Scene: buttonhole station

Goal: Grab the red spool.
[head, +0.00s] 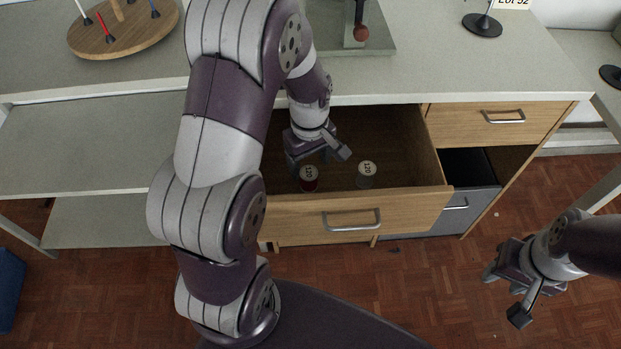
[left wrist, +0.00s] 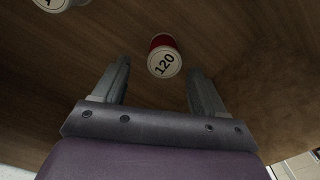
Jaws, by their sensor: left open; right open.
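The red spool (head: 309,184) stands in the open wooden drawer, near its front panel, with a pale top marked 120. In the left wrist view the red spool (left wrist: 163,57) lies ahead of the gap between my fingers, apart from them. My left gripper (head: 318,157) is inside the drawer, just behind and above the red spool. It is open and empty, as the left wrist view (left wrist: 157,82) also shows. My right gripper (head: 503,294) is open and empty over the floor at the right.
A white spool (head: 366,175), also marked 120, stands right of the red one in the drawer (head: 407,197). The drawer's front panel and sides surround both. A grey lower drawer (head: 450,208) is partly open. The counter (head: 440,65) overhangs behind.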

